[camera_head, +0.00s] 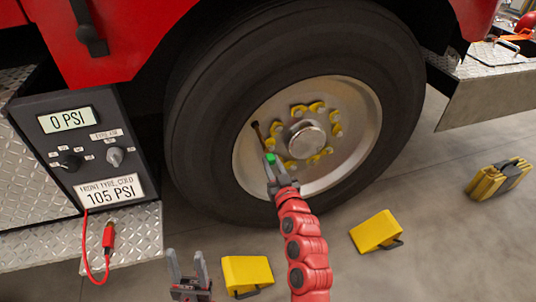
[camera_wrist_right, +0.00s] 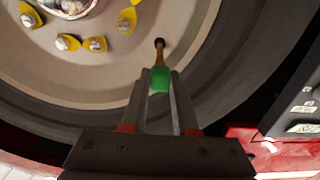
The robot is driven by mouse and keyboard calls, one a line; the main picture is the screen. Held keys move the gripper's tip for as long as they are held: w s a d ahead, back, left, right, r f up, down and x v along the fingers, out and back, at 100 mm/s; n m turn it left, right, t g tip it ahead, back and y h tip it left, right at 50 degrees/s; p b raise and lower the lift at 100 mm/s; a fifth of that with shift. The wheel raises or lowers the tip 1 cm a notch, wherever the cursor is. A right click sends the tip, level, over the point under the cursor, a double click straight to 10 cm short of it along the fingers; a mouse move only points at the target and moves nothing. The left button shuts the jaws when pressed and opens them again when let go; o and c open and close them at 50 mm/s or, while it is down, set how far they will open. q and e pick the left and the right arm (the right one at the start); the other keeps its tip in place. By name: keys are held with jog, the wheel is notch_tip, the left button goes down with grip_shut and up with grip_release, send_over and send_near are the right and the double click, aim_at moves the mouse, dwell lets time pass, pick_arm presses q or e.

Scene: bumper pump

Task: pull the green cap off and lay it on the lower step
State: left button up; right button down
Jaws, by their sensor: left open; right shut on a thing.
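The green cap (camera_head: 270,158) is on the end of the brown valve stem (camera_head: 257,133), which sticks out of the wheel. My right gripper (camera_head: 271,167) is shut on the green cap. In the right wrist view the cap (camera_wrist_right: 160,79) sits between the fingertips, with the stem (camera_wrist_right: 159,54) running on from it to the wheel. My left gripper (camera_head: 187,269) is open and empty, low in the head view. The lower step (camera_head: 125,238) is the diamond-plate ledge at the left, below the gauge panel.
The gauge panel (camera_head: 85,150) reads 0 PSI above a 105 PSI label. A red hose with a connector (camera_head: 108,237) lies on the lower step. Yellow chocks (camera_head: 247,272) (camera_head: 375,231) stand on the floor near the tyre (camera_head: 200,120).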

aim_at(272, 163)
jog(key=shift+v, duration=1.95)
